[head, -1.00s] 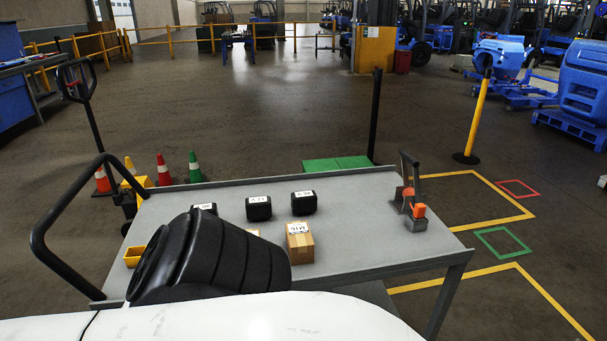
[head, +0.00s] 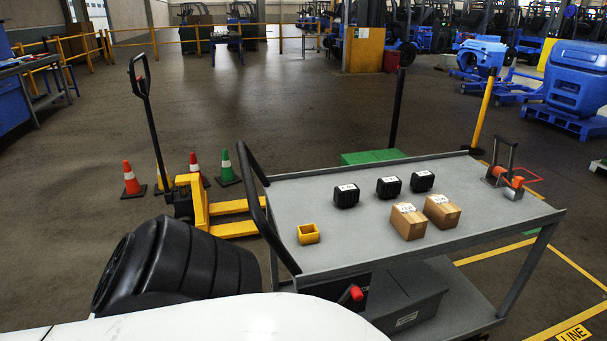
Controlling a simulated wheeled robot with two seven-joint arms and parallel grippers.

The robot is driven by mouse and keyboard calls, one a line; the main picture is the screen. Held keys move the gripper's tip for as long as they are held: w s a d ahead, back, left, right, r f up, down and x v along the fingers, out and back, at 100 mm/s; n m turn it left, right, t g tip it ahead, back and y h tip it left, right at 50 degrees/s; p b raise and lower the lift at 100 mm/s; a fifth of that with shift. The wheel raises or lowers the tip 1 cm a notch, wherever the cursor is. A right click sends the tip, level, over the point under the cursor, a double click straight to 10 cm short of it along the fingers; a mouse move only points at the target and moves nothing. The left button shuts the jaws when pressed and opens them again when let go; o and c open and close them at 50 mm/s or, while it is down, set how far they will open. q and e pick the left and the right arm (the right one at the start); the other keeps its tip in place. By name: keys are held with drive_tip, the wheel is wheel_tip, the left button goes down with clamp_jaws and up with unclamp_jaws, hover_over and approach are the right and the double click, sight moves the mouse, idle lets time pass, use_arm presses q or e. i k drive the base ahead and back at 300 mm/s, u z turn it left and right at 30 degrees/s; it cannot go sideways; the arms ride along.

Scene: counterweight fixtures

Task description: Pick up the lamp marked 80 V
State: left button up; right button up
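Three black lamp-like blocks with white labels stand in a slanting row on the grey cart top (head: 300,195): a left one (head: 346,196), a middle one (head: 389,187) and a right one (head: 422,181). Their labels are too small to read, so I cannot tell which is marked 80 V. Neither of my grippers is in view.
Two cardboard boxes (head: 408,222) (head: 442,211) stand in front of the blocks. A small yellow bin (head: 308,234) is at the cart's left, an orange-and-grey fixture (head: 507,179) at its right. The black cart handle (head: 262,212) rises at left, near a yellow pallet jack (head: 200,203) and cones (head: 132,179).

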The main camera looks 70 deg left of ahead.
sight(345, 196)
drive_tip(key=k, duration=0.1)
drive_tip(key=u, duration=1.35)
